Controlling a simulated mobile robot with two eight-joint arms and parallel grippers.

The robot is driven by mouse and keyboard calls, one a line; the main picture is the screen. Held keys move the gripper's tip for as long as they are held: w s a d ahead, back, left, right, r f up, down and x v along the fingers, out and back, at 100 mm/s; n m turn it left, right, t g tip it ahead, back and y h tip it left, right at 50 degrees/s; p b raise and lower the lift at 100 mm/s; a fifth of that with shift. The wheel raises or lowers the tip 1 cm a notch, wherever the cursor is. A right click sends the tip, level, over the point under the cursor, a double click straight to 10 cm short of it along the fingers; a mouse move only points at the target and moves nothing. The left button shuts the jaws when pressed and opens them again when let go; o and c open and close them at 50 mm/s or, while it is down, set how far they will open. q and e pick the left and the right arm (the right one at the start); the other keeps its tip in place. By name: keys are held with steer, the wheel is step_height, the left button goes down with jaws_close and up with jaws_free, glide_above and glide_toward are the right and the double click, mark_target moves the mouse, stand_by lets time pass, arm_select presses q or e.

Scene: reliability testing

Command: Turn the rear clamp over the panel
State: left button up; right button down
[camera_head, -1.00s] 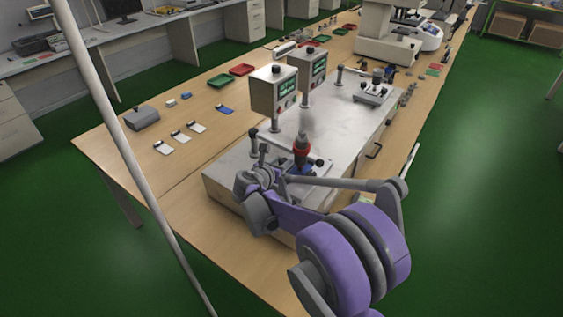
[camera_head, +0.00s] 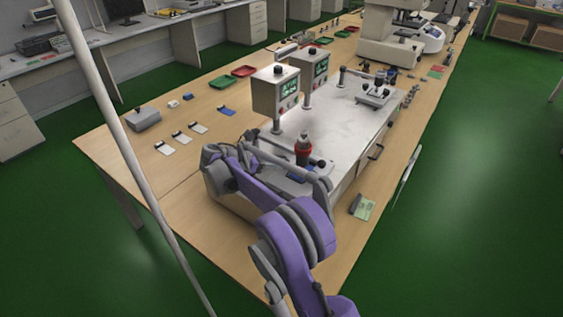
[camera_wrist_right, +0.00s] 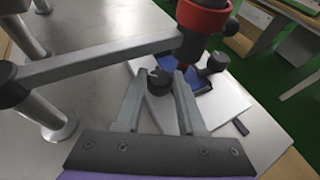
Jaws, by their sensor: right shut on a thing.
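In the right wrist view my right gripper (camera_wrist_right: 158,80) has its two fingers on either side of a black clamp knob (camera_wrist_right: 160,82), shut on it. The clamp's pale arm is below the knob, partly hidden by the fingers. Just beyond lies a blue panel (camera_wrist_right: 203,82) on a light plate (camera_wrist_right: 226,100). A second black clamp knob (camera_wrist_right: 217,62) stands at the panel's far side. In the head view the blue panel (camera_head: 297,173) shows partly behind my right arm, and the fingertips are hard to make out. My left gripper is not in view.
A red-collared tool (camera_head: 303,150) stands over the panel, its red ring (camera_wrist_right: 205,15) close above the fingers. A grey bar (camera_wrist_right: 100,60) crosses left of them. Two control boxes (camera_head: 274,90) stand behind. A green-and-white item (camera_head: 362,207) lies on the table at right.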

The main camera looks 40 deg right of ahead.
steer(key=m+g, duration=0.2)
steer(key=g+y+p, duration=0.1)
steer(key=shift+w+d+r+m, duration=0.1)
steer(key=shift+w+m, duration=0.15)
steer(key=shift+m, duration=0.15)
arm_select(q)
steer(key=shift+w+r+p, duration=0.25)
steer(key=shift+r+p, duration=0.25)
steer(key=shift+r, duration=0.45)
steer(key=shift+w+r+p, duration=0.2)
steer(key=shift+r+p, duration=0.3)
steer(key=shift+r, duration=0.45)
arm_select(e)
steer(key=shift+w+d+m+g+y, duration=0.1)
steer(key=shift+m+g+y, duration=0.8)
steer(key=shift+m+g, duration=0.45)
steer(key=c, duration=0.8)
jaws_free()
steer(key=shift+o, duration=0.2)
